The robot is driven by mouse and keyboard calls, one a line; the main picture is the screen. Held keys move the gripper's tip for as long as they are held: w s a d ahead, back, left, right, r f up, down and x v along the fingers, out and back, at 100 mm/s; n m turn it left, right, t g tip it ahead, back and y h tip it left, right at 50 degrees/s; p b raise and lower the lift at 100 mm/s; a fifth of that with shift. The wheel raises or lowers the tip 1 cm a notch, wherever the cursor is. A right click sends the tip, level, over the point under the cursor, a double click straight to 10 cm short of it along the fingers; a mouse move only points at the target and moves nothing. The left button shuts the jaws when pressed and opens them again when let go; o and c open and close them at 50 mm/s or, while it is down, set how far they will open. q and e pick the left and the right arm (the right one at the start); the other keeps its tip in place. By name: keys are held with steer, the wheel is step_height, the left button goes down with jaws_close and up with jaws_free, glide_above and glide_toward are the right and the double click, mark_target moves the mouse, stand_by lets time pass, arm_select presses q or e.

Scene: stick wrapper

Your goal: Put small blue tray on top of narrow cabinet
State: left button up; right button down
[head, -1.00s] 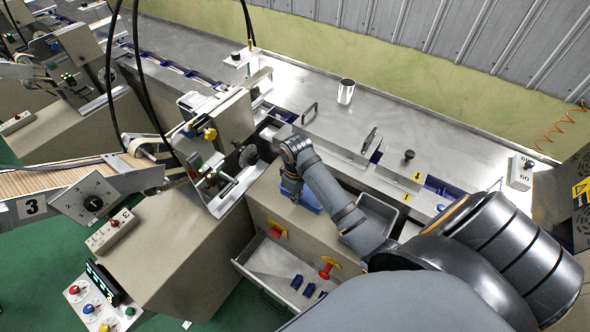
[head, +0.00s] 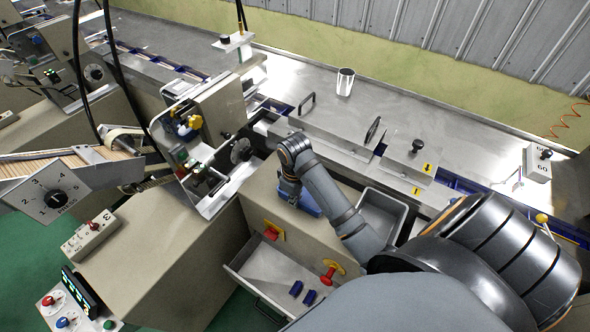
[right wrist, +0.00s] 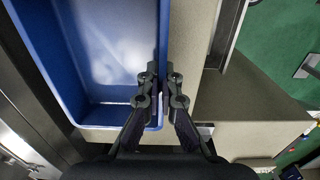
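The small blue tray (head: 309,205) is mostly hidden behind my right arm in the head view, at the top of the beige cabinet with the open drawer. In the right wrist view the tray (right wrist: 105,45) fills the upper left and looks empty. My right gripper (right wrist: 164,78) has one finger inside the tray and one outside, closed on its side wall. In the head view this gripper (head: 290,188) points down at the tray. I cannot tell which cabinet is the narrow one. My left gripper is out of view.
The open drawer (head: 235,273) holds blue pieces below a red knob (head: 328,276). A grey bin (head: 402,222) is right of my forearm. A machine (head: 215,125) stands close on the left.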

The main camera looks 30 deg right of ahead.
steer(key=c, duration=2.1)
jaws_free()
steer(key=shift+s+f, duration=0.1)
steer(key=o, duration=0.3)
steer(key=shift+o, duration=1.4)
steer(key=shift+r, duration=0.25)
arm_select(q)
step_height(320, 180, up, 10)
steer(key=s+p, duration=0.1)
steer(key=p, duration=0.9)
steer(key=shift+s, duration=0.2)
arm_select(e)
step_height(320, 180, up, 12)
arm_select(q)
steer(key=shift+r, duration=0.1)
arm_select(e)
steer(key=shift+f, duration=0.1)
